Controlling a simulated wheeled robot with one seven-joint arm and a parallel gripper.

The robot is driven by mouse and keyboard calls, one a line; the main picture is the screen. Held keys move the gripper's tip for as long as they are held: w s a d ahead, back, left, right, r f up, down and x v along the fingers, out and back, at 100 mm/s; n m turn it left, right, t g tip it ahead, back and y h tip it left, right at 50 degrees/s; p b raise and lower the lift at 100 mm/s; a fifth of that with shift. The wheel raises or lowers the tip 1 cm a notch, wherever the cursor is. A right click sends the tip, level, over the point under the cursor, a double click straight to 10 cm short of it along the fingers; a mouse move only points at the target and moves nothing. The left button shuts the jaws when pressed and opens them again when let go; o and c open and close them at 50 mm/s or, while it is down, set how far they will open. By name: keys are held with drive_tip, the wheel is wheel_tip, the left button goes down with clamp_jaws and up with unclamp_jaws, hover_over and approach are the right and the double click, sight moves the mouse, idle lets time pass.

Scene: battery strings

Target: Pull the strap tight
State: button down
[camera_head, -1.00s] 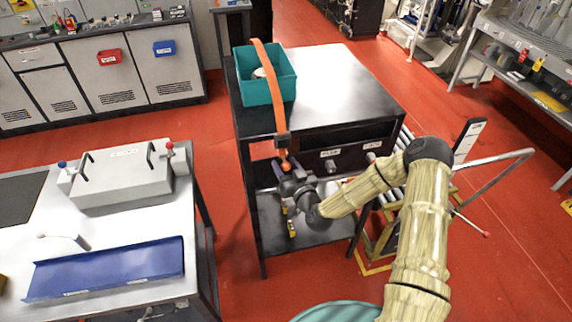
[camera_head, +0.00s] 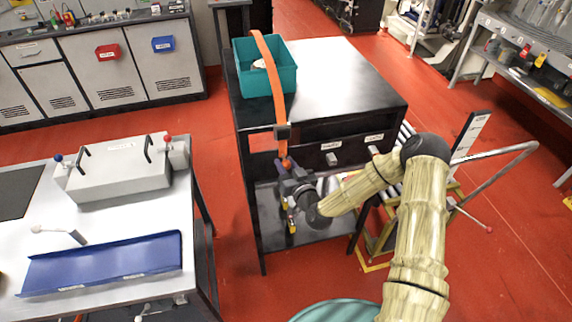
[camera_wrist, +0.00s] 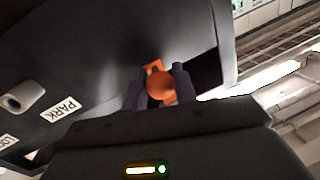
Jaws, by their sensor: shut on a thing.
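The orange strap (camera_head: 271,80) runs over the teal bin (camera_head: 291,77) on the table top and down over the front edge. A dark buckle (camera_head: 282,132) sits on it at the edge. My gripper (camera_head: 287,165) is below the buckle, in front of the table, shut on the strap's orange ball end. In the wrist view the orange ball (camera_wrist: 161,86) lies between the two dark fingers of my gripper (camera_wrist: 163,88). A short piece of strap shows behind the ball. The strap looks straight between the buckle and my gripper.
The black table (camera_head: 350,75) has a front panel with labelled knobs and a lower shelf. A steel bench (camera_head: 110,250) with a grey box (camera_head: 120,170) and a blue tray (camera_head: 105,265) stands at the left. A yellow frame (camera_head: 375,245) stands right of the table.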

wheel_tip(320, 180, down, 5)
drive_tip(key=b, duration=0.3)
drive_tip(key=shift+r, duration=0.2)
drive_tip(key=c, duration=1.1)
unclamp_jaws()
drive_tip(key=shift+c, duration=0.2)
drive_tip(key=v, duration=1.7)
drive_tip(key=shift+s+p, duration=0.2)
drive_tip(key=shift+p, duration=0.2)
